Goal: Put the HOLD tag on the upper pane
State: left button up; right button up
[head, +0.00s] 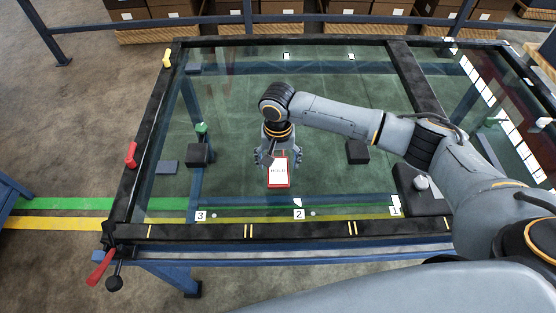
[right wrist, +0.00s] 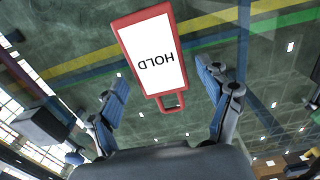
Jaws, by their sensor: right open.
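The HOLD tag (head: 279,175) is a white card in a red frame. In the head view it lies over the glass near the front middle; I cannot tell whether it touches the glass. It also shows in the right wrist view (right wrist: 148,55), with its red loop handle toward my gripper. My right gripper (head: 279,158) is open just behind the tag, fingers apart. In the right wrist view its fingers stand either side of the handle, with gaps on both sides. The upper pane (head: 240,110) is a large clear glass sheet in a dark frame. My left gripper is not in view.
Dark blocks (head: 200,154) (head: 357,151) stand to both sides of the tag. Number plates such as plate 2 (head: 299,214) line the front. Red clamp handles (head: 131,155) sit on the left rail. Cardboard boxes (head: 230,8) stand beyond the back rail. The middle glass is mostly clear.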

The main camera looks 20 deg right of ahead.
aim_at(278, 165)
jog(key=shift+r, duration=0.1)
notch_tip(278, 165, up, 12)
jog(key=shift+b, duration=0.4)
dwell(0.5)
